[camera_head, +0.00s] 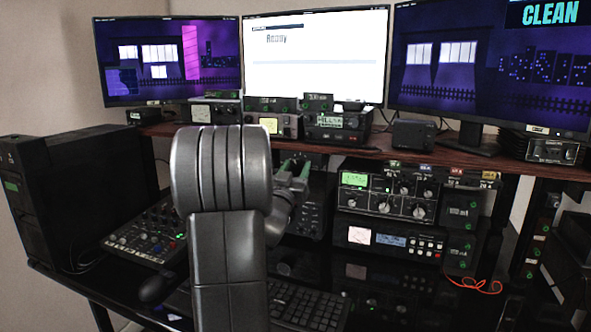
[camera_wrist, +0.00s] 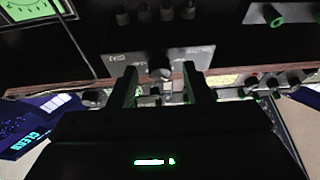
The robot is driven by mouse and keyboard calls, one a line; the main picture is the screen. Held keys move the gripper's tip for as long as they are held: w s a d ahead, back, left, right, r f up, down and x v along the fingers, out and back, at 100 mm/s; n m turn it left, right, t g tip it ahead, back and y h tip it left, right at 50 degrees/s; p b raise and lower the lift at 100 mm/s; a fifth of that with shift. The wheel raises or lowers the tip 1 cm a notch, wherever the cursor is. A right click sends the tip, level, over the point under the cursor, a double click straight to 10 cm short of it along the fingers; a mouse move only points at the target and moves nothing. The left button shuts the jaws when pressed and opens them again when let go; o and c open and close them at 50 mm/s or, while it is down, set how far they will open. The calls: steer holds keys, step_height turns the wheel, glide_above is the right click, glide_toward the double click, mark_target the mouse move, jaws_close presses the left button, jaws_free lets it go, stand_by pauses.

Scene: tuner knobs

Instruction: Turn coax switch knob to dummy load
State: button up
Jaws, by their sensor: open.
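In the wrist view, which looks upside down, a light panel (camera_wrist: 148,58) with small lettering lies just beyond the fingers. I take it to be the coax switch face, but its lettering is too small to read. A round grey knob (camera_wrist: 160,74) sits on its edge, in line with the gap between my fingertips. My gripper (camera_wrist: 161,72) is open, one finger on each side of the knob. I cannot tell whether either finger touches it. In the head view my gripper (camera_head: 293,170) reaches under the shelf, and my arm hides the switch.
A wooden shelf (camera_head: 420,150) with several small radios runs just above my gripper. A radio with knobs (camera_head: 388,192) stands to the right on a lower unit (camera_head: 390,240). A mixer (camera_head: 145,238) lies left, a keyboard (camera_head: 310,308) in front.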

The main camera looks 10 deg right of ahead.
jaws_close()
steer(key=c, duration=1)
jaws_free()
